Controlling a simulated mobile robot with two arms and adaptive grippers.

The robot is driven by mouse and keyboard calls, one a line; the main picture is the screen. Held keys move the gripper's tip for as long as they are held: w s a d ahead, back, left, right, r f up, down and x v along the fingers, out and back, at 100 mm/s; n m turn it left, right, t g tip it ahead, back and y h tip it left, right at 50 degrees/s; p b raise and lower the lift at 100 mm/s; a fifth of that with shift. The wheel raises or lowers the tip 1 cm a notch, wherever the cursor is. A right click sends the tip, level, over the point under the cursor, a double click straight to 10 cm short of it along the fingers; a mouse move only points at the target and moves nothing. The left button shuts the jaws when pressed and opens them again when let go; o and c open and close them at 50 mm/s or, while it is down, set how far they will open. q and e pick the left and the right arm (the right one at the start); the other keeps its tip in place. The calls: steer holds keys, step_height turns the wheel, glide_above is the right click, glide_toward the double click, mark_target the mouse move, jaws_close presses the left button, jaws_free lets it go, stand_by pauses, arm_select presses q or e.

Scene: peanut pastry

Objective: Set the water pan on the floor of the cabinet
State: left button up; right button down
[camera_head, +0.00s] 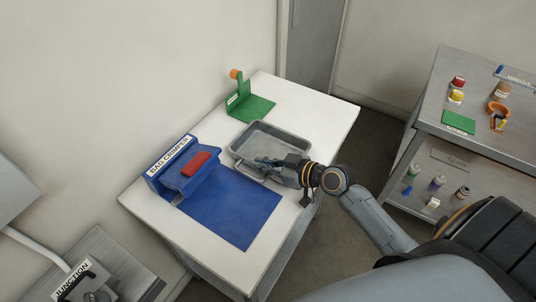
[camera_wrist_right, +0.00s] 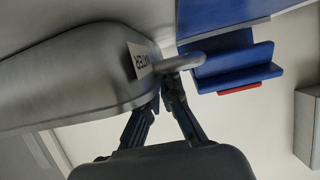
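The water pan (camera_head: 268,138) is a shallow grey metal tray on the white table, near its middle. In the right wrist view the pan (camera_wrist_right: 75,80) fills the left side, with a white label and a grey loop handle (camera_wrist_right: 190,62) at its end. My right gripper (camera_head: 266,162) is at the near side of the pan in the head view. In the right wrist view its fingertips (camera_wrist_right: 168,84) come together at the handle and look closed on it. The cabinet cannot be clearly made out. My left gripper is not in view.
A blue bag crimper (camera_head: 178,178) with a red block and a blue mat (camera_head: 235,215) lie left of the pan. A green stand (camera_head: 255,105) is behind it. A grey shelf unit (camera_head: 425,125) with jars stands right. Open floor (camera_head: 345,165) lies between.

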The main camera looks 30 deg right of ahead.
steer(key=shift+r, duration=0.1)
steer(key=shift+r, duration=0.55)
steer(key=s+d+r+b, duration=0.3)
steer(key=s+d+r, duration=0.3)
steer(key=s+r, duration=0.5)
steer(key=shift+v, duration=0.85)
steer(key=shift+s, duration=0.1)
